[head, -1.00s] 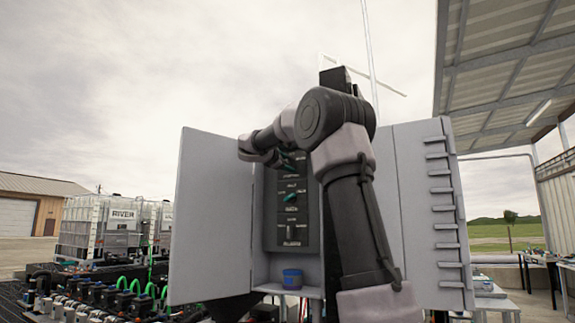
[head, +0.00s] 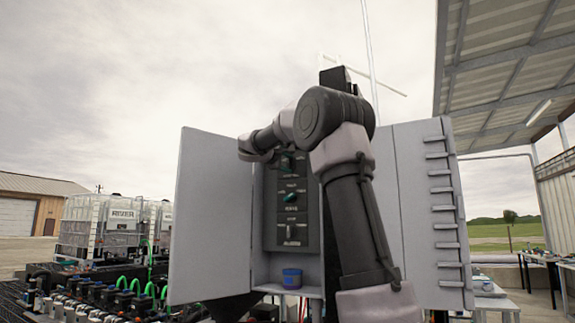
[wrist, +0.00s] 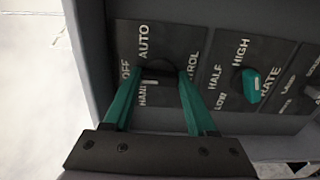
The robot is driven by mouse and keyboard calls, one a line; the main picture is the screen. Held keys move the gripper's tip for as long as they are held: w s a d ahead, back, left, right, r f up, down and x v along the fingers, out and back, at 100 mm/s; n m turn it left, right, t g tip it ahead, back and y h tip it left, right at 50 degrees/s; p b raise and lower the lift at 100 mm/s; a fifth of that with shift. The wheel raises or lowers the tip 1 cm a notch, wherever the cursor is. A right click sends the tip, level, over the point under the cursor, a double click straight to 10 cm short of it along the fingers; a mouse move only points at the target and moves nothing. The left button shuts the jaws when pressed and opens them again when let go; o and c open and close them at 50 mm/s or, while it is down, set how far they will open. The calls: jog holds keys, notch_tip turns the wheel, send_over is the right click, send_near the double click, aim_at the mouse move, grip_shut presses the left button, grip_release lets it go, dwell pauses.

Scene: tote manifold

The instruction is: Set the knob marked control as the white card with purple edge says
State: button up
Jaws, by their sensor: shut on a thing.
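The control knob (wrist: 160,70) is dark and sits on a black plate in the wrist view, with HAND, OFF and AUTO around it. Only "ROL" of its name shows; the rest is hidden. My gripper (wrist: 161,76) has its two green fingers on either side of the knob and is shut on it. The knob's pointer setting is hard to read between the fingers. In the head view my gripper (head: 284,161) is at the top plate of the grey cabinet (head: 213,215), largely covering that knob. The white card with purple edge is not seen.
The green rate knob (wrist: 251,86), with LOW, HALF and HIGH, is beside the control plate. A dark knob (head: 290,232) is lowest on the panel. A blue tub (head: 292,278) stands on the cabinet's shelf. Open doors flank the panel; the right door (head: 425,205) has several ledges.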

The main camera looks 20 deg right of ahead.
jog(key=shift+f, duration=0.1)
jog(key=o, duration=1.4)
jog(key=shift+c, duration=0.2)
jog(key=shift+a, duration=0.1)
jog(key=v, duration=1)
jog(key=shift+s+a, duration=0.25)
jog(key=shift+s, duration=0.05)
